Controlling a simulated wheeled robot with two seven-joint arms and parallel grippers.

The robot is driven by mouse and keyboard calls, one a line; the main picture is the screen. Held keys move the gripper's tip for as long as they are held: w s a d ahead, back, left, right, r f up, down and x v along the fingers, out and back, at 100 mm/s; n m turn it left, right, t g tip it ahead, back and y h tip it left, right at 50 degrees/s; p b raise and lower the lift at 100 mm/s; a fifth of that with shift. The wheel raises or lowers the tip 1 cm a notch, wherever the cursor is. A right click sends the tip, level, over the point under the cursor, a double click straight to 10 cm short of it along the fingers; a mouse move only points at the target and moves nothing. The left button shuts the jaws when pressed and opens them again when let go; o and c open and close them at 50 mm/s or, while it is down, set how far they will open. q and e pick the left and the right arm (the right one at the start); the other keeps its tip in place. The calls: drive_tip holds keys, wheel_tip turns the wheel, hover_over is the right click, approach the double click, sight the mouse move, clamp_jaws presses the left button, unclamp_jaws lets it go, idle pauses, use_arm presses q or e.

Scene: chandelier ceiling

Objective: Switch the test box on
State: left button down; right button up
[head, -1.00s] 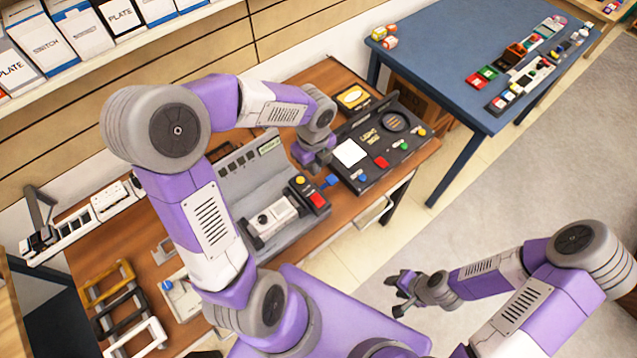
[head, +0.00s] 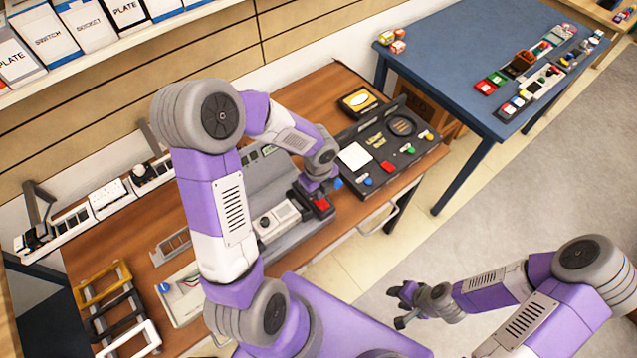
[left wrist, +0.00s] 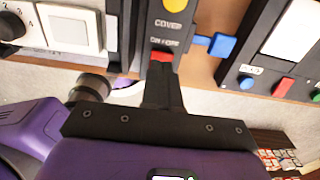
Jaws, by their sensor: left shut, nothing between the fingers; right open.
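A narrow dark control box (left wrist: 178,36) marked COVER and ON/OFF shows in the left wrist view. It has a red switch (left wrist: 161,56) under the ON/OFF label and a yellow part above, cut by the frame edge. In the head view the red switch (head: 323,205) is at the front right end of the grey console. My left gripper (left wrist: 162,68) is shut and empty, its tips right at the red switch; I cannot tell whether they touch. In the head view it hides the yellow part. My right gripper (head: 399,305) is open and empty, over the floor.
A blue lever (left wrist: 220,45) juts out just right of the box. A black panel (head: 375,155) with coloured buttons lies further right. A white switch unit (head: 277,221) is on the grey console to the left. A blue table (head: 455,65) stands at the back right.

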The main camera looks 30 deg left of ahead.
sight(322, 204)
use_arm(q)
drive_tip(key=shift+f, duration=1.1)
